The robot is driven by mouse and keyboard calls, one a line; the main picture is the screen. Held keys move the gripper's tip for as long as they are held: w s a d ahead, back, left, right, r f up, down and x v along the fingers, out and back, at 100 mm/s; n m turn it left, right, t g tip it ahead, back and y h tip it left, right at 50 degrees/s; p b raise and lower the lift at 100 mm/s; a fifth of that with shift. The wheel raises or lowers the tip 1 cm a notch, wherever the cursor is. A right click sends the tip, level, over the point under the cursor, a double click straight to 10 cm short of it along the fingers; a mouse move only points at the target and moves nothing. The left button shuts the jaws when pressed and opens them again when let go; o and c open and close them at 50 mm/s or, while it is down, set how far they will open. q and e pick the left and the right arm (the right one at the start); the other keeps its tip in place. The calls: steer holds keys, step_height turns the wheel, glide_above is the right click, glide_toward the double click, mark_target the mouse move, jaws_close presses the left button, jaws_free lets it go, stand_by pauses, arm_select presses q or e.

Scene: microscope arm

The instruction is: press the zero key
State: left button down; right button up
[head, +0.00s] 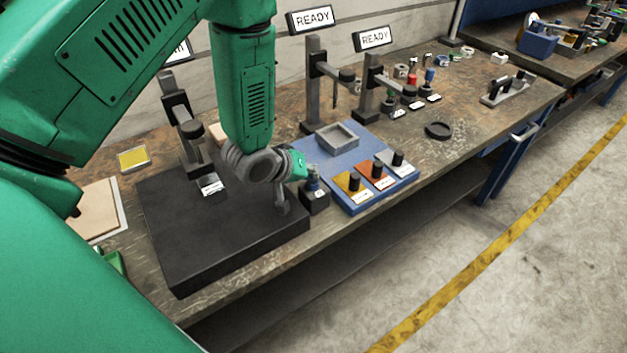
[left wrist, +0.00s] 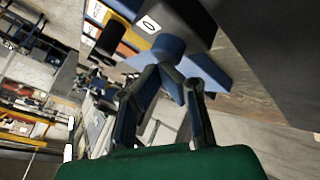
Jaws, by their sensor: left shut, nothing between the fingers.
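The zero key is a small black block (head: 315,197) with a blue-topped knob, at the right edge of the large black slab in the head view. In the left wrist view the block (left wrist: 182,14) carries a white "0" label, and a round blue part shows below it. My left gripper (head: 284,203) is shut and empty, fingers pointing down over the slab's right end, just left of the key block. In the left wrist view its fingertips (left wrist: 170,72) are close to the blue part; I cannot tell whether they touch. My right gripper is not in view.
The black slab (head: 200,245) bears an upright stand (head: 182,120). Right of the key, a blue board (head: 345,150) holds a grey square tray (head: 337,138) and yellow, orange and grey pads with black knobs. More stands and small parts are farther back. The bench front edge is near.

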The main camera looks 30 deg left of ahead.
mark_target(312, 182)
arm_select(q)
steer(key=shift+f, duration=0.2)
steer(key=shift+r, duration=0.1)
steer(key=shift+d+r+p, duration=0.25)
steer(key=shift+r+p, duration=0.55)
steer(key=shift+r, duration=0.1)
step_height(312, 182, up, 5)
steer(key=p, duration=0.4)
stand_by(0.4)
steer(key=shift+s+f, duration=0.1)
stand_by(0.5)
